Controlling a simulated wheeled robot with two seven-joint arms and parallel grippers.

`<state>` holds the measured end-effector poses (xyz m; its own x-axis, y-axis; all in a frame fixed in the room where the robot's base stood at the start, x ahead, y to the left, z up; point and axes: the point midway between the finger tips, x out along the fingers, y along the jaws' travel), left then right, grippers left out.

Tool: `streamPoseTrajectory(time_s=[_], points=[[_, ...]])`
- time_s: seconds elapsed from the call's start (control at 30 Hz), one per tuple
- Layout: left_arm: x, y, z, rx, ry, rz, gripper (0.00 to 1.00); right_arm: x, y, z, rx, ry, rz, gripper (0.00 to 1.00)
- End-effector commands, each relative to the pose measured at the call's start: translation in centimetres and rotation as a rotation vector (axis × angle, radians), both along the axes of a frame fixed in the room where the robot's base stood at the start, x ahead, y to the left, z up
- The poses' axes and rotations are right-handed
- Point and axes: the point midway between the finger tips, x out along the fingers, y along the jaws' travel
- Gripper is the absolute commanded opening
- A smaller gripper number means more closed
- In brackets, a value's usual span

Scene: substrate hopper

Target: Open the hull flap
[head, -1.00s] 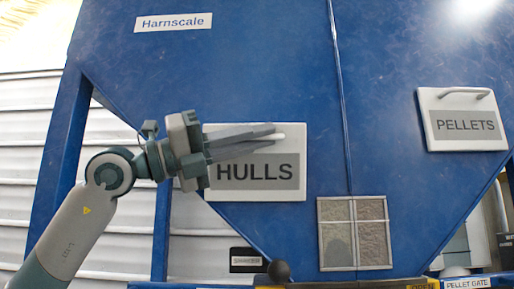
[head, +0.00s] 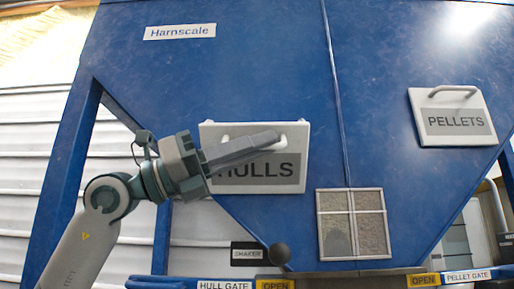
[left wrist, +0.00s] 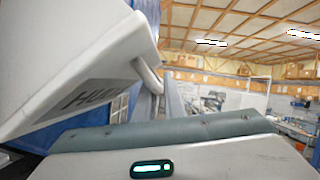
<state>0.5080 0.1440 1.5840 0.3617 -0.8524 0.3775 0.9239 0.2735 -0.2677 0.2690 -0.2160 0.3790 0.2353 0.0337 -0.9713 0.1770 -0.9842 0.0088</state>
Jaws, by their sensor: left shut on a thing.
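The white hull flap (head: 294,187), labelled HULLS, is on the sloping blue hopper face in the head view. Its top edge looks wider than its bottom edge, as if the top leans out toward me. Its pale handle (head: 302,139) is near the top, mostly hidden by my fingers. My left gripper (head: 277,139) reaches across the flap from the left and is shut on the handle. In the left wrist view the flap (left wrist: 75,60) slants across the upper left, with its handle (left wrist: 149,76) at my finger (left wrist: 173,98). My right gripper is not in view.
A PELLETS flap (head: 453,117) is at the right, with its own handle. A small window (head: 352,224) sits low in the middle. A blue frame leg (head: 62,185) stands left, near my arm.

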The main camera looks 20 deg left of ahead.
Motion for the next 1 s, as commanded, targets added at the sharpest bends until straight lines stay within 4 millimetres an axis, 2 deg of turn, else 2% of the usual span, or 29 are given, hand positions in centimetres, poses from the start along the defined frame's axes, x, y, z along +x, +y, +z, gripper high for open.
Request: streamPoseTrajectory(time_s=[0.5, 0.53, 0.57, 1.0], points=[[-0.03, -0.03, -0.22, 0.001, 0.002, 0.0, 0.0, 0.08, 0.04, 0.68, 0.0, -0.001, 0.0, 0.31], [-0.04, -0.02, -0.22, 0.001, 0.002, 0.0, 0.14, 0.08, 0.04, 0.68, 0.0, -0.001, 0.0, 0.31], [-0.04, -0.02, -0.22, 0.001, 0.002, 0.0, 0.17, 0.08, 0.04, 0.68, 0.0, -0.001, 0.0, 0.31], [-0.06, 0.03, -0.22, 0.0, 0.001, 0.001, 0.17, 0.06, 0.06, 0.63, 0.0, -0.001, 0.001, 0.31]])
